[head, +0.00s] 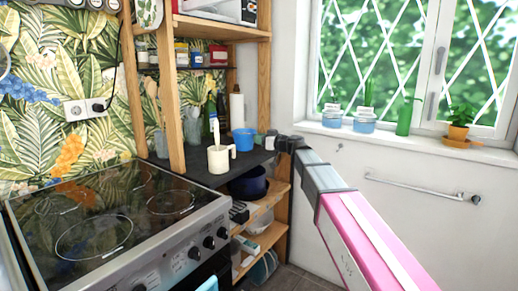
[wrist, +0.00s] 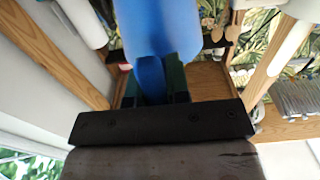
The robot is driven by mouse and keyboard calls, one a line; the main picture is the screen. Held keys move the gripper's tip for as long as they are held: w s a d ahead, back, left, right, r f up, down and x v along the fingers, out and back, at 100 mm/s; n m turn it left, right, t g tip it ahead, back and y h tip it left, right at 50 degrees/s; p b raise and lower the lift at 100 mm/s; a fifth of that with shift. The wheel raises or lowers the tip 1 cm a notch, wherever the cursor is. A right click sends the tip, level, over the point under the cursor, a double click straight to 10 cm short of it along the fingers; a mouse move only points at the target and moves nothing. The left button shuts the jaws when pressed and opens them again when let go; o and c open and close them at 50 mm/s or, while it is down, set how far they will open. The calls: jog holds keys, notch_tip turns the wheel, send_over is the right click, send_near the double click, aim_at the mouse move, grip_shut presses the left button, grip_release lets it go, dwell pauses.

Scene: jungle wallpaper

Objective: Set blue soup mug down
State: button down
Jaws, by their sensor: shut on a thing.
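The blue soup mug (head: 242,139) is at the right end of the black shelf top (head: 200,172), behind and right of a cream mug (head: 219,159). It looks upright. I cannot tell whether its base touches the shelf. My gripper (head: 268,141) reaches in from the right and is shut on the mug's handle. In the wrist view the blue mug (wrist: 160,30) fills the top middle, and its handle is between the fingers of my gripper (wrist: 152,82). The mug's base is hidden there.
The cream mug stands close in front, with a utensil in it. Bottles and jars stand behind on the left. Wooden posts (head: 175,90) frame the shelf. A stove (head: 110,215) is at front left. The windowsill (head: 400,138) holds pots and bottles.

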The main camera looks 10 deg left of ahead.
notch_tip(320, 180, down, 4)
jog(key=shift+r, duration=0.15)
dwell(0.3)
jog(key=c, duration=1.1)
grip_release()
jog(key=shift+d, duration=0.1)
